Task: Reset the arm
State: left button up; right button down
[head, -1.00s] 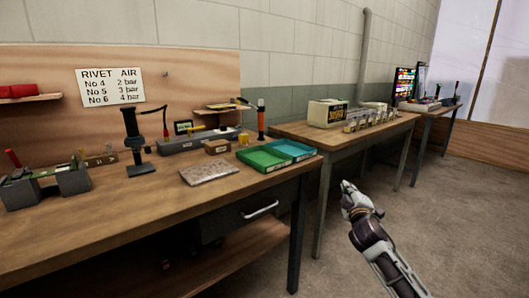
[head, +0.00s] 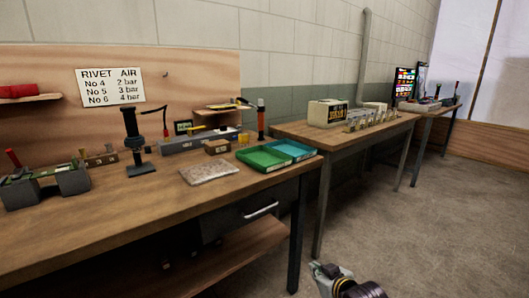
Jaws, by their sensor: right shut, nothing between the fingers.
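My right gripper (head: 322,270) shows at the bottom edge of the head view, right of the workbench's front leg. It is shut and empty, low over the bare floor and apart from the bench. Only the gripper and a little of my wrist are in the picture; the rest of my right arm is cut off below. My left gripper is not in view.
A wooden workbench (head: 120,215) fills the left, with a drawer (head: 240,216) under its top. On it are green and teal trays (head: 264,158), a speckled plate (head: 208,173) and a black stand (head: 136,140). A second table (head: 345,138) stands behind. The floor (head: 430,220) at right is clear.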

pick_arm(q)
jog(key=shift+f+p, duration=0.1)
jog(key=shift+p, duration=0.45)
pick_arm(e)
jog(key=s+a+f+m+g, duration=0.2)
jog(key=s+f+g, duration=0.3)
jog(key=s+f, duration=1.5)
jog(key=s, duration=0.4)
jog(key=shift+a+m+g, duration=0.2)
jog(key=shift+m+g, duration=0.1)
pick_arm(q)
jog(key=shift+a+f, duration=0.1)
pick_arm(e)
jog(key=shift+f, duration=0.1)
pick_arm(q)
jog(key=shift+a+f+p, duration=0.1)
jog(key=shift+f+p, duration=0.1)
jog(key=shift+p, duration=0.6)
pick_arm(e)
jog(key=shift+d+f, duration=0.15)
jog(key=shift+f, duration=0.1)
